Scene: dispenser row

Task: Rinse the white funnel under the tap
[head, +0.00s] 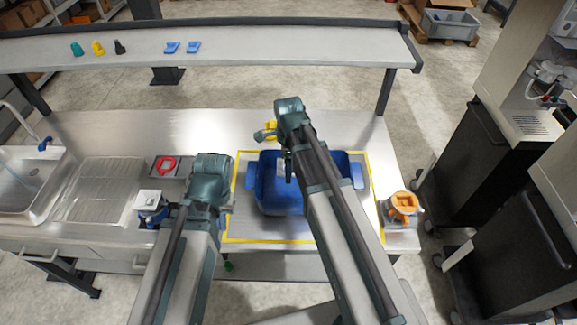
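I cannot make out the white funnel for certain. A small pale shape (282,167) shows inside the blue tub (280,205), close beside my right gripper (288,178), and I cannot tell what it is. The tap (18,118) is at the far left, over the steel sink (38,178); a blue part shows near its base. My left gripper (230,203) is by the tub's left side, mostly hidden by its own arm. My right gripper points down over the tub, small and dark. I cannot tell whether either is open or shut.
A ribbed drainboard (92,190) lies right of the sink. A white-topped blue device (150,205), a red ring (166,166) and an orange device (402,205) stand on the bench. Yellow tape (376,200) frames the tub. A raised shelf (250,50) holds small coloured parts.

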